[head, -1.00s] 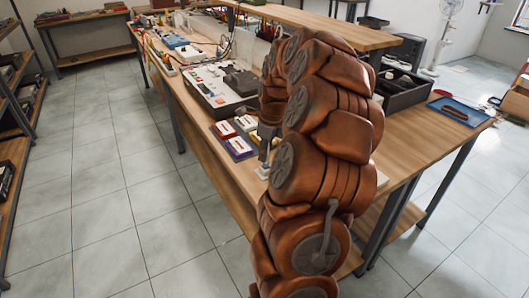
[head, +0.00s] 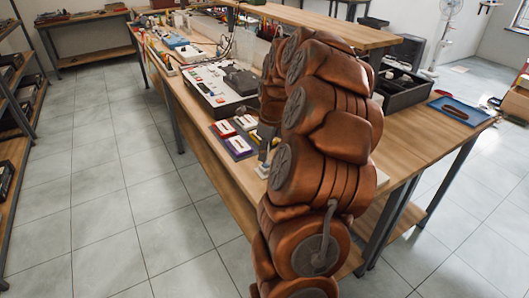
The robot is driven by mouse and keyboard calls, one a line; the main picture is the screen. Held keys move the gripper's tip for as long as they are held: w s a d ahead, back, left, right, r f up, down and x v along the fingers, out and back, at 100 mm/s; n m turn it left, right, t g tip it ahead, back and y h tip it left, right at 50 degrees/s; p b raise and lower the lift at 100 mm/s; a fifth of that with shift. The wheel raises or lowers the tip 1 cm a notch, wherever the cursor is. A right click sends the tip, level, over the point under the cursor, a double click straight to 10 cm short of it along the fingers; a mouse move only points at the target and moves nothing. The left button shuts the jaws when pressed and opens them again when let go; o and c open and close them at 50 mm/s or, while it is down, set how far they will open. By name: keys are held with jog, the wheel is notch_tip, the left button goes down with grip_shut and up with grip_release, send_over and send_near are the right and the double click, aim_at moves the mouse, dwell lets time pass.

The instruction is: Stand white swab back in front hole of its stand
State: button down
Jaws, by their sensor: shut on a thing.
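My gripper (head: 267,143) shows only in part, as a grey piece at the left side of my copper-coloured arm, low over the near part of the wooden workbench (head: 410,147). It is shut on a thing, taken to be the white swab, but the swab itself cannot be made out. A small whitish patch (head: 262,171) shows just below the gripper, too small to identify. The stand and its front hole cannot be made out; my arm covers much of that part of the bench.
Small red, purple and yellow boxes (head: 238,145) lie left of the gripper. A control panel (head: 213,92) stands behind them. Right of my arm are a black open crate (head: 406,98) and a blue tray (head: 443,106). Tiled floor (head: 110,210) is clear at left.

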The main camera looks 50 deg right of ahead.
jog(key=shift+f, duration=0.3)
jog(key=c, duration=1.6)
grip_release()
jog(key=o, duration=0.6)
jog(key=shift+r, duration=0.1)
jog(key=shift+c, duration=0.2)
jog(key=shift+r, duration=0.1)
notch_tip(320, 180, up, 18)
jog(key=s+p, duration=0.1)
jog(key=shift+s+d+p, duration=0.25)
jog(key=shift+s+p, duration=0.1)
